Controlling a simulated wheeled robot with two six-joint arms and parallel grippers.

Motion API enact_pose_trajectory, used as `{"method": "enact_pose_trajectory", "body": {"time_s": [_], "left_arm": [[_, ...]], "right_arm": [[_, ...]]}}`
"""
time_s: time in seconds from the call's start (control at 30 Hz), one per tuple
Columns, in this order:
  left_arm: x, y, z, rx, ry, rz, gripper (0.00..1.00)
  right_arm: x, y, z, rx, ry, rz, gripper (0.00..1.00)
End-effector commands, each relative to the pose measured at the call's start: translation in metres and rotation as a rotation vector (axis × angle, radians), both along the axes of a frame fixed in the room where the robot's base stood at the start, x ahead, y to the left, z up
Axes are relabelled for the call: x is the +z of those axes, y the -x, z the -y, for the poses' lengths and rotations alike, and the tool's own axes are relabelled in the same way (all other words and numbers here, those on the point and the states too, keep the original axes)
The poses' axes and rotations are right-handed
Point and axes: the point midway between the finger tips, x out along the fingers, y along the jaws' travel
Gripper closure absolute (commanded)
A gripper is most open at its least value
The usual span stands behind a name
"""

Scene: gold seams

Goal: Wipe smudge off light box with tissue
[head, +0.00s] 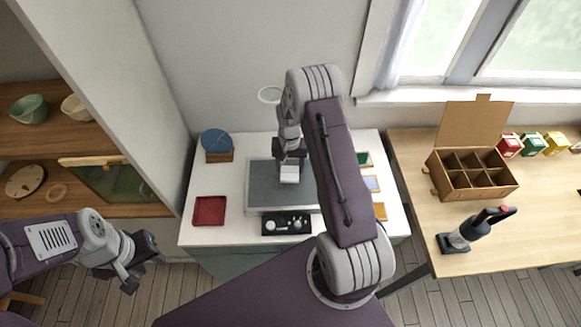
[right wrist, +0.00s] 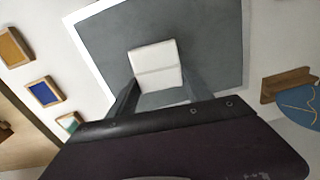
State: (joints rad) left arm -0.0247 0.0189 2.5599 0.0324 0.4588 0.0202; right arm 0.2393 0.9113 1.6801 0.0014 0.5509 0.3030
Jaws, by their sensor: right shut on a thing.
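The light box (head: 262,198) is a flat box with a grey top and pale rim on the white table; its grey face (right wrist: 205,30) fills much of the right wrist view. My right gripper (head: 290,160) is over the far part of the box, shut on a white folded tissue (head: 289,174). The tissue (right wrist: 156,66) shows between the two fingers in the right wrist view, over the grey face; I cannot tell whether it touches. No smudge can be made out. My left gripper (head: 133,268) hangs at the left, away from the table; its fingers look apart and empty.
A red tray (head: 209,211) and a black control panel (head: 286,223) lie near the box. A blue disc on a wooden stand (head: 217,143) is behind left. Small coloured frames (head: 371,184) lie at right. A compartment box (head: 472,180) and handheld vacuum (head: 468,234) stand on the wooden table.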

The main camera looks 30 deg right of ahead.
Motion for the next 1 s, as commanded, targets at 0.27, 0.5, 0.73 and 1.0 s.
{"method": "enact_pose_trajectory", "body": {"time_s": [0.27,0.5,0.73,1.0], "left_arm": [[0.024,0.000,0.000,0.000,0.000,0.000,0.64],[0.036,0.000,0.000,0.000,0.000,0.000,0.64],[0.035,0.000,0.000,0.000,0.000,0.000,0.64],[0.035,0.000,0.000,0.000,0.000,0.000,0.64]], "right_arm": [[0.030,-0.001,0.000,0.002,0.000,0.002,0.80],[0.044,-0.001,0.000,0.004,0.000,0.000,0.80],[0.044,-0.001,0.000,0.004,0.000,0.000,0.80],[0.044,-0.001,0.000,0.004,0.001,0.001,0.80]]}}
